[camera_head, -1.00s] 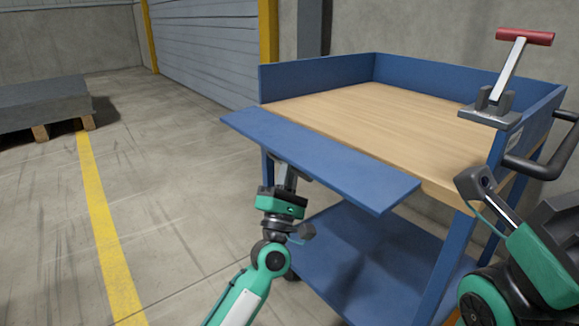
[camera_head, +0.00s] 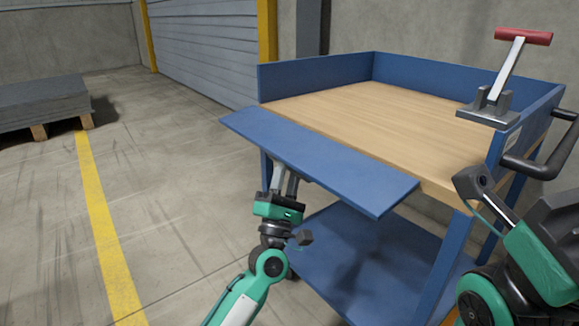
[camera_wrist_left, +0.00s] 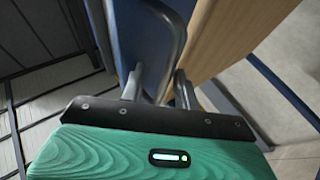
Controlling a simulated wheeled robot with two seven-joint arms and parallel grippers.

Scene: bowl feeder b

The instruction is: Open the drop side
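The drop side (camera_head: 320,160) is a flat blue panel on the near edge of the cart in the head view. It is folded outward and lies roughly level, its outer edge slightly low. My left gripper (camera_head: 283,180) is under the panel, towards its left part, with its fingers apart and pointing up. In the left wrist view the left gripper (camera_wrist_left: 158,85) has a finger on each side of a curved bar beside the blue panel (camera_wrist_left: 140,45). I cannot tell whether they touch it.
The cart has a wooden top (camera_head: 385,115), raised blue walls and a lower blue shelf (camera_head: 365,265). A clamp with a red handle (camera_head: 523,37) stands at the right corner, above a black push handle (camera_head: 540,165). A loaded pallet (camera_head: 40,105) is at far left. Floor is clear between.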

